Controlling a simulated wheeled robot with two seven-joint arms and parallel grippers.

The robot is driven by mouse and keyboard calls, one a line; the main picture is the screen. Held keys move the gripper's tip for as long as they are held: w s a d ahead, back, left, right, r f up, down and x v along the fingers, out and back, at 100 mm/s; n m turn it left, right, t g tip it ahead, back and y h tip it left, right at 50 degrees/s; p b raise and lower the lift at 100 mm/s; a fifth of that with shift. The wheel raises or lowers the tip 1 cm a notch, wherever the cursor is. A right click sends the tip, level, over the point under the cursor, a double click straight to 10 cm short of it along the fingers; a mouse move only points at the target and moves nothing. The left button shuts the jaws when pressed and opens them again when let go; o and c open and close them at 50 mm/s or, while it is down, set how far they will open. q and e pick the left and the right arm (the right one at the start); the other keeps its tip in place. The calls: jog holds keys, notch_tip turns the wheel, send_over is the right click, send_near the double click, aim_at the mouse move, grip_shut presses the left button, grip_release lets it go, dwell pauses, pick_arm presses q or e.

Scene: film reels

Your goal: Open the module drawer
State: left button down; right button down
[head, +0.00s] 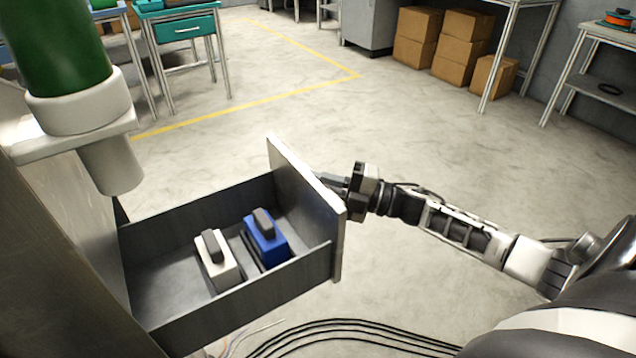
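The module drawer (291,284) is a dark grey box pulled well out of the cabinet (50,200) at the left. Its front panel (300,190) faces right. Inside lie a white module (222,268) and a blue module (270,246), each with a dark grey grip on top. My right arm comes in from the right, and its gripper (335,182) is at the outer face of the front panel. The panel hides the fingertips and any handle, so I cannot tell whether they are closed on it. My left gripper is not in view.
A green cylinder in a white holder (80,110) sits above the drawer at upper left. Black cables (350,335) lie on the floor below. A teal workbench (185,28), cardboard boxes (460,50) and metal tables stand farther back.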

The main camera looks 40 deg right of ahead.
jog(key=c, duration=1.5)
grip_release()
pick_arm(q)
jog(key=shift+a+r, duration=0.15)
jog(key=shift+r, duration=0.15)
pick_arm(e)
jog(key=v, duration=1.6)
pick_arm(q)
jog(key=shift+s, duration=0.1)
